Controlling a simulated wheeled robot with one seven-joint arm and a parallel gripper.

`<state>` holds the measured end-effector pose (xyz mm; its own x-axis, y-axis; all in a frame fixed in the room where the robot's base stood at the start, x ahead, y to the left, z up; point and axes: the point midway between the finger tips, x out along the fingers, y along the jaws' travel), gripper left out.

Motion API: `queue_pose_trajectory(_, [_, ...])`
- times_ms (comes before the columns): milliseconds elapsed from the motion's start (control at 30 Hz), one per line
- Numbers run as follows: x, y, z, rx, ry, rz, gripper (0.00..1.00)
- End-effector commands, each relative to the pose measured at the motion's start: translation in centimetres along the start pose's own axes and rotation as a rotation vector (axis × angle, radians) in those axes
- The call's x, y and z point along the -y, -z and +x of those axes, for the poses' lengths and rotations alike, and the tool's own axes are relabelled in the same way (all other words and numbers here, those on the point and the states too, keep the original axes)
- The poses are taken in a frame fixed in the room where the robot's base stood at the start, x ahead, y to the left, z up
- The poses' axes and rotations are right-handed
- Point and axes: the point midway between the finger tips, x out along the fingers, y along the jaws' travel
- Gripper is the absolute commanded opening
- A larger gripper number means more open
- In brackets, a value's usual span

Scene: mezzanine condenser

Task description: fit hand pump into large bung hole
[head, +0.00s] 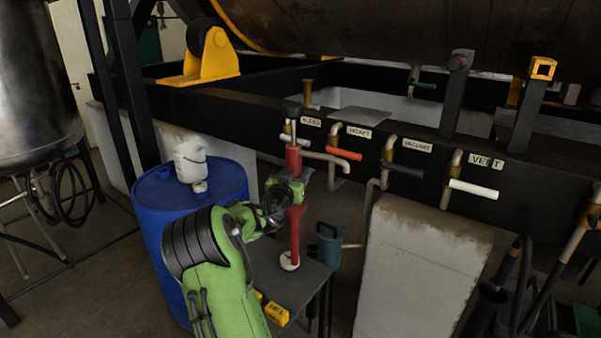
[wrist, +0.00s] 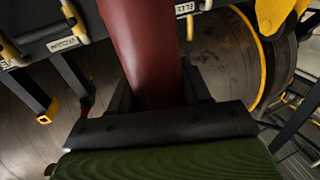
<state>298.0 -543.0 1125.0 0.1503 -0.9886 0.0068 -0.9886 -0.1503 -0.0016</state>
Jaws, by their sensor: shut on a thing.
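The red hand pump (head: 294,232) stands roughly upright right of the blue drum, with a metal handle at its top and a white piece at its foot. My gripper (head: 297,188) is shut around its upper body. The foot shows against the small dark table; I cannot tell whether it touches. In the wrist view the pump's red tube (wrist: 148,50) rises from the dark jaw. The blue drum (head: 165,212) stands left of the pump, partly behind my arm. I cannot make out the large bung hole on its top.
A white jug (head: 190,160) stands on the drum top. The small dark table (head: 300,284) carries yellow blocks (head: 276,313) and a teal can (head: 328,245). Pipes with coloured valve handles (head: 345,154) line the black beam behind the pump. A concrete block (head: 420,265) is at right.

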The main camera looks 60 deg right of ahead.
Motion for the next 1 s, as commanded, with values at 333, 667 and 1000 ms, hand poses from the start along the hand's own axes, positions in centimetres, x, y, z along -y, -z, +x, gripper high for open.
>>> queue_pose_trajectory(333, [2.9, -1.2, -5.6, 0.000, 0.152, 0.000, 0.00])
queue_pose_trajectory(667, [8.3, -3.7, -15.8, 0.003, 0.435, -0.003, 0.00])
queue_pose_trajectory(1000, [12.9, -6.0, -24.5, 0.003, 0.677, -0.020, 0.00])
